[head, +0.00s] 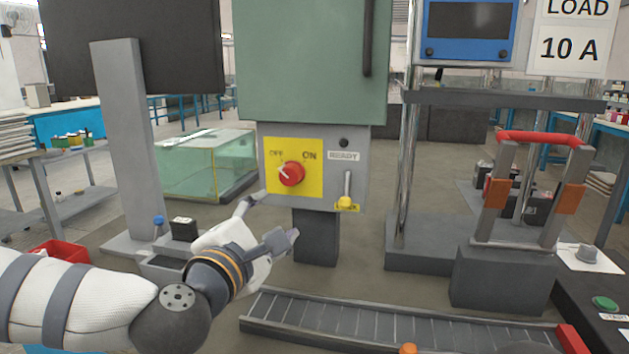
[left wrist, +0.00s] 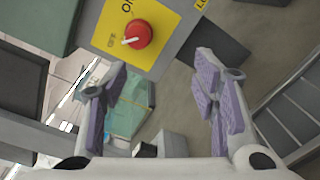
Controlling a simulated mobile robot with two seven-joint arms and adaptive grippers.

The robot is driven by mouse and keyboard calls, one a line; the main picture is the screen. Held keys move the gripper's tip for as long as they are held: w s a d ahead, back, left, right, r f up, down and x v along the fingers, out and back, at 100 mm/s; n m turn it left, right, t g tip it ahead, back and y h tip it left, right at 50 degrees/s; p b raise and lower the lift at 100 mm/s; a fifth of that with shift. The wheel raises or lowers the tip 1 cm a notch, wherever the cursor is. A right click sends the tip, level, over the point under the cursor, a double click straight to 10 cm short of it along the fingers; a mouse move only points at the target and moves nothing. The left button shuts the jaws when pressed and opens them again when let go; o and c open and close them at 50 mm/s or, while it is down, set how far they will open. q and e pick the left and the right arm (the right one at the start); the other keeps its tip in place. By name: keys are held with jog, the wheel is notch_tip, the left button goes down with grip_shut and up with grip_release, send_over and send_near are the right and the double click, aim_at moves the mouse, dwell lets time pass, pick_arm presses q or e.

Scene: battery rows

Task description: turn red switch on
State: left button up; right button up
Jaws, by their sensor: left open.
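The red switch (head: 291,173) is a round knob on a yellow plate (head: 311,184) marked OFF and ON, on the front of a grey box. Its white pointer is turned toward OFF. The switch also shows at the top of the left wrist view (left wrist: 138,34), beyond the fingertips. My left gripper (head: 270,217) is open and empty, below and slightly left of the switch, apart from it. Its two purple-padded fingers show spread in the left wrist view (left wrist: 160,85). My right gripper is not in view.
A READY label (head: 344,155) and a small lever (head: 347,186) with a yellow LOCK tag sit right of the plate. A green cabinet (head: 310,60) is above. A grey roller track (head: 400,327) lies below right, and a glass tank (head: 190,165) stands behind left.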

aim_at(288, 177)
pick_arm(q)
jog(key=shift+n+t, duration=0.4)
jog(key=shift+n, duration=0.1)
jog(key=x, duration=0.4)
jog(key=r+x, duration=0.1)
jog(key=x, duration=0.3)
jog(key=a+r+x, duration=0.1)
jog(key=x, duration=0.3)
jog(key=shift+w+d+r, duration=0.15)
jog(key=shift+w+r, duration=0.1)
jog(key=shift+w, duration=0.15)
jog(key=c, duration=1.2)
